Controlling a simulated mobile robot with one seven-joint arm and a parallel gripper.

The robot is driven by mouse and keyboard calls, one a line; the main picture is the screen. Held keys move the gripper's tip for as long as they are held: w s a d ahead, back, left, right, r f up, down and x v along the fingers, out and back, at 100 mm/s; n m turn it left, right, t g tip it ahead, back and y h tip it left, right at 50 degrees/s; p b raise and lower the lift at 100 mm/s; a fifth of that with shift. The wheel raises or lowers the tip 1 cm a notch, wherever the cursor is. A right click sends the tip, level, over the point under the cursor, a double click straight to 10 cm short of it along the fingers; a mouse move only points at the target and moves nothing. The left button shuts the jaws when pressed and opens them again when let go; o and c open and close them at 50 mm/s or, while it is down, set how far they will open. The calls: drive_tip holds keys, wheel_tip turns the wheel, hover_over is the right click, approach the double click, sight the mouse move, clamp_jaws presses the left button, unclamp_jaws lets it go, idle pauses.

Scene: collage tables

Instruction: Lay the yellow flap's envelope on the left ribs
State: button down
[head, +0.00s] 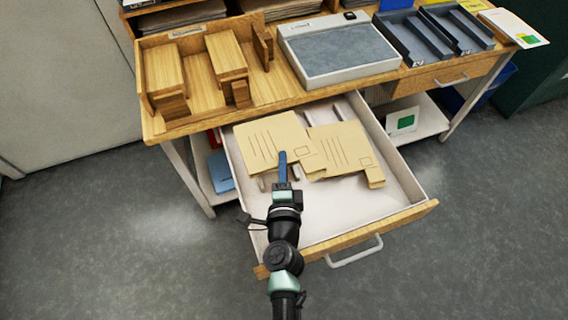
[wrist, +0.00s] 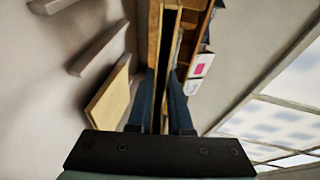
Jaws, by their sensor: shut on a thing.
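A tan envelope (head: 268,140) with printed lines is at the left of the open drawer. My gripper (head: 283,160) is at its near edge and shut on it. In the wrist view the envelope (wrist: 154,45) shows edge-on between the two blue fingers (wrist: 164,100). A second tan envelope (head: 342,147) is on the right side of the drawer; one envelope (wrist: 109,98) shows left of the fingers in the wrist view. Pale raised bars, likely ribs, show in the wrist view (wrist: 97,48); the left ones are mostly hidden under the held envelope. I cannot make out a yellow flap.
The white drawer (head: 325,215) stands pulled out, with bare floor near its front. Above it, the desk holds a wooden rack (head: 195,75), a grey-topped box (head: 338,52) and dark trays (head: 425,35). A white card with a green patch (head: 403,122) is on the lower shelf.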

drive_tip(key=w+f+b, duration=0.1)
drive_tip(key=f+b, duration=0.1)
drive_tip(key=w+a+f+b, duration=0.1)
drive_tip(key=f+b, duration=0.1)
drive_tip(key=f, duration=0.1)
drive_tip(key=w+f+b, duration=0.1)
drive_tip(key=f+b, duration=0.1)
drive_tip(key=f, duration=0.1)
drive_tip(key=shift+w+a+b, duration=0.15)
drive_tip(key=shift+w+b, duration=0.15)
drive_tip(key=shift+w+a+f+b, duration=0.2)
drive_tip(key=shift+w+f+b, duration=0.15)
drive_tip(key=shift+w, duration=0.35)
drive_tip(key=c, duration=0.8)
unclamp_jaws()
drive_tip(key=shift+o, duration=0.2)
drive_tip(key=shift+s, duration=0.1)
drive_tip(key=s+r+p, duration=0.1)
drive_tip(key=s+r, duration=0.1)
drive_tip(key=s, duration=1)
drive_tip(key=shift+s+r+p, duration=0.25)
drive_tip(key=shift+p, duration=0.15)
drive_tip(key=shift+a, duration=0.1)
